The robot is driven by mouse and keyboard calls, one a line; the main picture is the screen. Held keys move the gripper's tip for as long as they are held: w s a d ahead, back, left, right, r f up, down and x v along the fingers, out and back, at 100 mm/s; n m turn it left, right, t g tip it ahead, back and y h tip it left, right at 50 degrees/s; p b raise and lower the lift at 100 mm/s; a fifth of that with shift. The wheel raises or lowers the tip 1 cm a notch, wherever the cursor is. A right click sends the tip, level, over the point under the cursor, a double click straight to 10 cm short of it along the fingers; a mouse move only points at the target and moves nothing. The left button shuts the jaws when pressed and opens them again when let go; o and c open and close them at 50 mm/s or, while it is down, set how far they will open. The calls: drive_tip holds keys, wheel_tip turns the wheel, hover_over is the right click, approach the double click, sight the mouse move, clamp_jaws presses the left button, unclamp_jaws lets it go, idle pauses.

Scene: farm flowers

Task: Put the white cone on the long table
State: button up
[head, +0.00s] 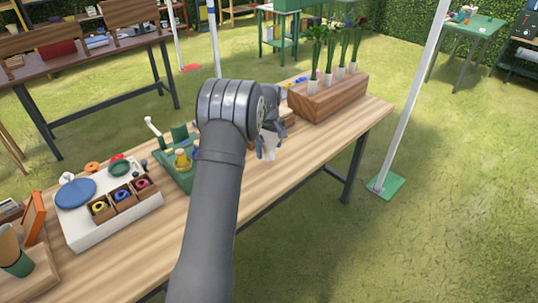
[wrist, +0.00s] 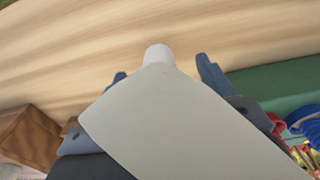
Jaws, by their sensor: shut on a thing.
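The white cone (wrist: 175,115) fills the middle of the wrist view, its narrow tip pointing away toward the wooden tabletop. My gripper (wrist: 160,80) is shut on it, with one dark blue finger on each side. In the head view the cone (head: 268,146) shows as a small pale piece below my gripper (head: 270,135), mostly hidden by my arm. The long table (head: 225,219) has a light wood top and runs diagonally across the head view. The cone is over this table; whether it touches the top cannot be told.
A wooden planter (head: 330,96) with tall stems stands at the table's far end. A green tray (head: 170,165) with a yellow item lies left of my arm. A white board (head: 110,218) with a blue disc is at the near left. Bare wood shows right of my arm.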

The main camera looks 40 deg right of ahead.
sight(269, 154)
drive_tip(key=shift+f, duration=1.85)
drive_tip(key=shift+f, duration=0.1)
drive_tip(key=shift+f, duration=0.1)
drive_tip(key=o, duration=1)
wheel_tip(269, 154, up, 12)
drive_tip(key=shift+r, duration=0.25)
